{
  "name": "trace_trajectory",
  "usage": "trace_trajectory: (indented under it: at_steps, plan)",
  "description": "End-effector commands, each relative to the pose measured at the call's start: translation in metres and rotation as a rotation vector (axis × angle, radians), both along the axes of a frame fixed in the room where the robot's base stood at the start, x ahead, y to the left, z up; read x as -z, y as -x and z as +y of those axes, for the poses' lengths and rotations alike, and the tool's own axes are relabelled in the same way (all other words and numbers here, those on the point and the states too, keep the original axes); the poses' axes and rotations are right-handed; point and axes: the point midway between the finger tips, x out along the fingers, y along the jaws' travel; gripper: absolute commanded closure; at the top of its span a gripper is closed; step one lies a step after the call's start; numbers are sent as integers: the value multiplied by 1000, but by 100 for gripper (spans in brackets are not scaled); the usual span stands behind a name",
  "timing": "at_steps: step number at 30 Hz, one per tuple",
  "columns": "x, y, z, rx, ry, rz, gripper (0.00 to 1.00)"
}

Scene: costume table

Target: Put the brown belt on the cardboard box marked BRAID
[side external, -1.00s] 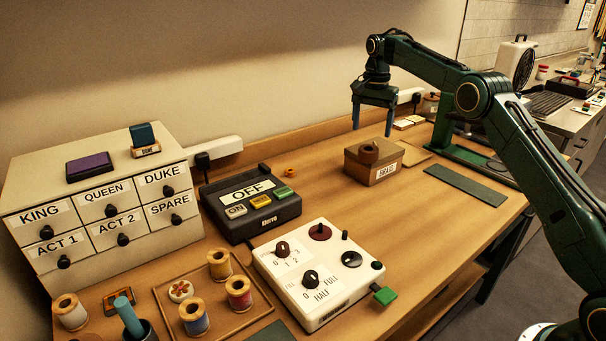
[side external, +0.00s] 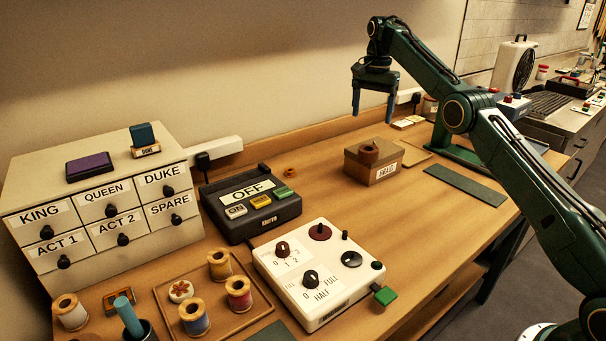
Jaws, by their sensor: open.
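The cardboard box marked BRAID (side external: 358,172) stands on the table at the right of centre, its label facing front right. The brown belt (side external: 368,151) is a small dark brown coil and rests on top of the box. My gripper (side external: 373,115) is above the box, pointing down, with its two fingers apart and nothing between them. It is clear of the belt.
A black switch unit reading OFF (side external: 250,205) and a white control box with knobs (side external: 318,268) stand left of the box. A labelled drawer cabinet (side external: 105,200) is at far left. A wooden tray with thread spools (side external: 248,318) is in front. A green mat (side external: 465,186) lies right.

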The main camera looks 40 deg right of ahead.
Motion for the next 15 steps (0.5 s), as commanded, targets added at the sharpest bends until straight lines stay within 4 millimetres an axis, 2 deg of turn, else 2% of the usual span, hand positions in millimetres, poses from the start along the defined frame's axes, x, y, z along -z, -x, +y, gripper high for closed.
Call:
trace_trajectory:
  at_steps: [15]
  plan:
    - [-8,3,-1,1,6,2,26]
